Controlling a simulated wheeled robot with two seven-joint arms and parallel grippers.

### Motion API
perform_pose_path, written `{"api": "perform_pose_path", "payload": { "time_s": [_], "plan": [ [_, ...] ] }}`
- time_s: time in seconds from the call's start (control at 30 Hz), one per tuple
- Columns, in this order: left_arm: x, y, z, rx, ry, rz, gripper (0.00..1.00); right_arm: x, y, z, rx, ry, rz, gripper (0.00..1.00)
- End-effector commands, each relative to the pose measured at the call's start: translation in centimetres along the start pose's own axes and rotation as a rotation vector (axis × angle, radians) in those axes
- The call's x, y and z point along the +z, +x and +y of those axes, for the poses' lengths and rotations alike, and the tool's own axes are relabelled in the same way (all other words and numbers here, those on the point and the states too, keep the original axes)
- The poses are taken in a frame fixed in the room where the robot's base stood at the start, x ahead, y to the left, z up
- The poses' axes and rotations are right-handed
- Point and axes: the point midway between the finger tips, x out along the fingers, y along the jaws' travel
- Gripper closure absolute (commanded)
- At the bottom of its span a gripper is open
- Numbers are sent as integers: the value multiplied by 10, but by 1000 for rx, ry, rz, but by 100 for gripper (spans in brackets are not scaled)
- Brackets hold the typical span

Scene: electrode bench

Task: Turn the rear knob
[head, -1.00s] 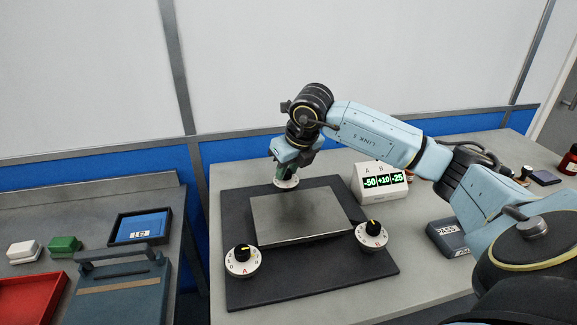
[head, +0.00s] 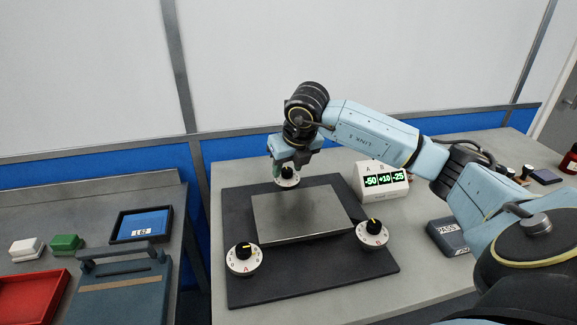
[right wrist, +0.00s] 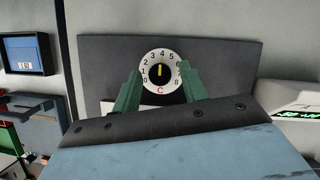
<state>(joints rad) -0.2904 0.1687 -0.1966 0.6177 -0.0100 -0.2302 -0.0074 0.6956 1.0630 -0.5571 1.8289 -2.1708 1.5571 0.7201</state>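The rear knob (head: 288,174), a black cap on a white dial marked C, stands behind the metal plate (head: 300,214) on the dark base. In the right wrist view the knob (right wrist: 160,71) shows its yellow pointer straight up, near the 4. My right gripper (head: 289,163) is above the knob. In the right wrist view its green fingers (right wrist: 160,88) are spread apart, one on each side of the dial, with nothing between them that they grip. My left gripper is out of view.
A display (head: 382,181) reads -50, +10, -25. A grey box (head: 447,236) is at the right. A side bench (head: 60,205) at the left holds trays.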

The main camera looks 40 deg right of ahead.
Motion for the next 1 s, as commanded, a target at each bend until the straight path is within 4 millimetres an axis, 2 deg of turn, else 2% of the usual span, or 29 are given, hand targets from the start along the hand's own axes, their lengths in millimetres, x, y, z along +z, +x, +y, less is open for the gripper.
{"api": "perform_pose_path", "payload": {
  "time_s": [0.27,0.43,0.57,0.8,1.0],
  "plan": [
    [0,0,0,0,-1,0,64,-1,1,0,0,-1,3,53],
    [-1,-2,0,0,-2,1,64,0,-11,0,1,-2,1,53],
    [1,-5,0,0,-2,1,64,0,-36,0,0,-3,-1,53],
    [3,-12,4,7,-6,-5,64,1,-91,0,0,-2,-2,53],
    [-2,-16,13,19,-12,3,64,1,-122,0,0,-1,0,53]
  ]
}}
